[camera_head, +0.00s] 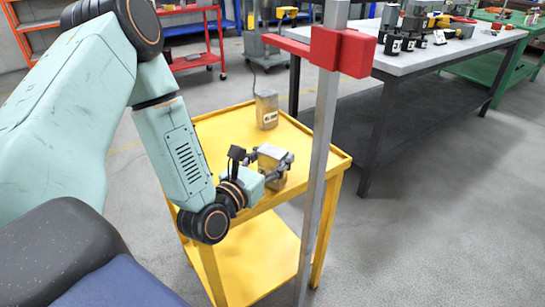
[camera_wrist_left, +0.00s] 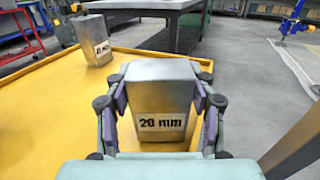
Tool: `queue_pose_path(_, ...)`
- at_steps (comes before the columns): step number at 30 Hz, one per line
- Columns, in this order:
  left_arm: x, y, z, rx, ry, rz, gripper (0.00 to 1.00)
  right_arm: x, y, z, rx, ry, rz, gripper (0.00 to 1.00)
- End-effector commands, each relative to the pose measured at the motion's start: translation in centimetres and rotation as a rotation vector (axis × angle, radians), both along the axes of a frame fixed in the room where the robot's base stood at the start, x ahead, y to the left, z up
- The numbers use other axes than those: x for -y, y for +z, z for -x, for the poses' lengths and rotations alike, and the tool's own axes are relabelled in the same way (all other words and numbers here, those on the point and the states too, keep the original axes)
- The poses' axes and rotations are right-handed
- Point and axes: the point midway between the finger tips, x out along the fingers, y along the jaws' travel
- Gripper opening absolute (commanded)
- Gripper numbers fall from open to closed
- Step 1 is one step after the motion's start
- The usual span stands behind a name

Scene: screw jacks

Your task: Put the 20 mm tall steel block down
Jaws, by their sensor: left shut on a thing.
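The steel block labelled "20 mm" (camera_wrist_left: 160,95) is upright between the two fingers of my left gripper (camera_wrist_left: 160,110), which is shut on it. In the head view the block (camera_head: 270,163) shows at the near right part of the yellow cart's top (camera_head: 222,130), partly hidden by my left gripper (camera_head: 272,170). I cannot tell whether its bottom touches the cart top. My right gripper is not in view.
Another labelled steel block (camera_head: 267,110) stands farther back on the cart; it also shows in the wrist view (camera_wrist_left: 95,42). A grey post with a red clamp (camera_head: 342,50) rises in front of the cart's right side. A grey workbench (camera_head: 445,50) holds several jacks.

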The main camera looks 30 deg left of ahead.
Motion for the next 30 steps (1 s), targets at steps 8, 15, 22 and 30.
queue_pose_path(8, -0.01, -0.20, -0.07, 0.007, 0.000, 0.000, 0.00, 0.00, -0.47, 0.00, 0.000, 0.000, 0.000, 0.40)
queue_pose_path(15, -0.01, -0.34, -0.06, 0.006, 0.000, 0.000, 0.63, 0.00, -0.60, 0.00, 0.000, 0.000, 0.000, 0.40)
queue_pose_path(22, -0.01, -0.44, -0.02, 0.003, 0.000, 0.000, 0.82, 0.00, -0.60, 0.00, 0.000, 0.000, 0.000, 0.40)
queue_pose_path(30, 0.01, -0.70, 0.08, -0.006, 0.000, 0.001, 0.82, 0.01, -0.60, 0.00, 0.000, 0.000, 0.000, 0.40)
